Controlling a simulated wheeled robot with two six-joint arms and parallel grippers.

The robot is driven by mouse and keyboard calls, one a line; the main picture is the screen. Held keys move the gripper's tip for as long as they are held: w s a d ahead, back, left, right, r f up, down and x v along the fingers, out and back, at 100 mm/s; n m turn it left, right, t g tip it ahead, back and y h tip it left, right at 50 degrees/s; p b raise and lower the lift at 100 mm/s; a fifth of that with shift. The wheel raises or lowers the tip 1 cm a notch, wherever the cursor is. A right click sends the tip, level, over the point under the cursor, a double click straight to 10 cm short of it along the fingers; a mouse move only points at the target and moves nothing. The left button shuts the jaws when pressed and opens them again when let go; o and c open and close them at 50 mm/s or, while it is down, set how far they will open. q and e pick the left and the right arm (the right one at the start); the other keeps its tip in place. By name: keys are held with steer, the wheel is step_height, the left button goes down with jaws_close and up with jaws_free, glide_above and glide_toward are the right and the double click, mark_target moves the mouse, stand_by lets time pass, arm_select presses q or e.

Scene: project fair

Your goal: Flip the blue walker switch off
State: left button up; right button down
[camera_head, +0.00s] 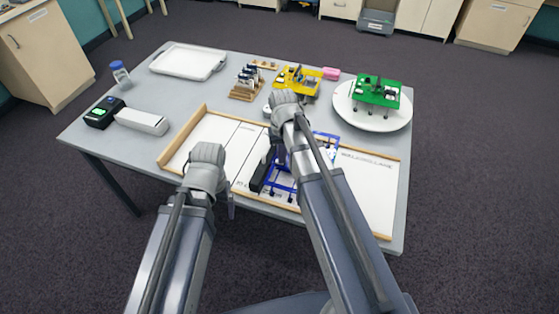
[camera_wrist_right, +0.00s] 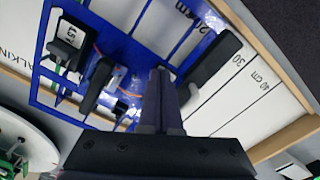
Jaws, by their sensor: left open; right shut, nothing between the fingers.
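The blue walker (camera_head: 281,181) stands in the white walking-lane tray (camera_head: 215,132), partly hidden behind my right arm. In the right wrist view its blue frame (camera_wrist_right: 120,44) fills the upper left, with black parts, wires and a labelled block on it. I cannot tell which part is the switch. My right gripper (camera_wrist_right: 160,76) is shut and empty, its fingertips over or close to the blue frame; any contact is unclear. A black block (camera_wrist_right: 210,64) lies just right of the fingertips. My left gripper (camera_head: 231,204) is open by the tray's front edge, mostly hidden by its wrist.
A yellow walker (camera_head: 297,82) and a pink item (camera_head: 331,73) stand behind the lane. A green walker (camera_head: 376,91) sits on a round white plate (camera_head: 372,119). A white tray (camera_head: 187,60), bottle (camera_head: 120,73), black device (camera_head: 104,113) and white box (camera_head: 141,121) are left.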

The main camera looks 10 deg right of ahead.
steer(key=shift+r+p, duration=3.3)
steer(key=shift+r, duration=0.15)
steer(key=shift+s+a, duration=0.2)
steer(key=shift+s, duration=0.05)
steer(key=s+a+n+h, duration=0.1)
steer(key=s+a+n, duration=0.3)
steer(key=s+a, duration=0.6)
steer(key=s, duration=0.3)
steer(key=shift+s+n, duration=0.3)
steer(key=shift+s, duration=0.1)
